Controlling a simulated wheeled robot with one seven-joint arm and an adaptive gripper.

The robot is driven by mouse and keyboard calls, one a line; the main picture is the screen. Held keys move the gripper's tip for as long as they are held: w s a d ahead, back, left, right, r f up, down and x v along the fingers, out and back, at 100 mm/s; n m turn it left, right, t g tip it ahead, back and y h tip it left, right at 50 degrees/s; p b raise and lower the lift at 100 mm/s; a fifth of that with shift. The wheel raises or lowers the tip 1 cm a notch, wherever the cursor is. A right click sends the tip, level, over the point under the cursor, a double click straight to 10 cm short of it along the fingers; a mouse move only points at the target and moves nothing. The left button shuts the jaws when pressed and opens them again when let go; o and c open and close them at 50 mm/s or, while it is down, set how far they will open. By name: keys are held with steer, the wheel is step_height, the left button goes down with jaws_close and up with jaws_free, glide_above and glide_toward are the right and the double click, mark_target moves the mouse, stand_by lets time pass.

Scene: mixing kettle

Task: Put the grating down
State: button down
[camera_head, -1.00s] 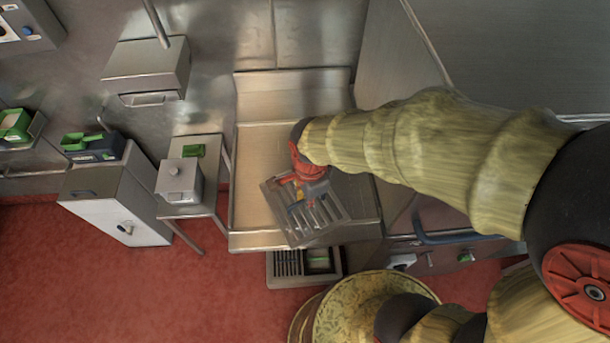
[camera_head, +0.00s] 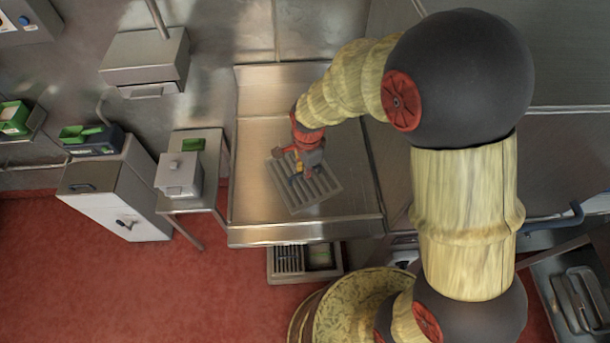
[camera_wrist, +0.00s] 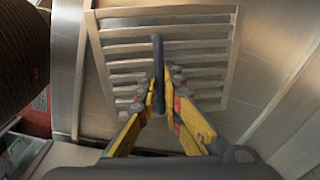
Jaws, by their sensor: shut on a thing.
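The grating (camera_head: 322,186) is a grey slatted metal square with a dark handle bar. In the head view it is over the steel table (camera_head: 255,215), turned at an angle. I cannot tell whether it touches the table top. My gripper (camera_head: 297,165) is above the grating. In the wrist view the grating (camera_wrist: 205,40) fills the upper middle, and my gripper's yellow fingers (camera_wrist: 158,100) are closed on its upright dark handle (camera_wrist: 158,65). Part of the grating is hidden by my gripper in the head view.
A small table with a lidded metal box (camera_head: 180,175) and a green item stands to the left. A floor tray (camera_head: 288,262) lies below the table's front edge. The left part of the steel table is bare. A steel cabinet (camera_head: 112,190) stands further left.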

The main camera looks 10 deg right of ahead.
mark_target(307, 182)
step_height(307, 182, down, 3)
steer(key=shift+b, duration=0.3)
steer(key=c, duration=2)
jaws_free()
steer(key=shift+o, duration=0.2)
step_height(307, 182, up, 12)
steer(key=s+p, duration=0.1)
steer(key=p, duration=0.1)
steer(key=shift+d, duration=0.2)
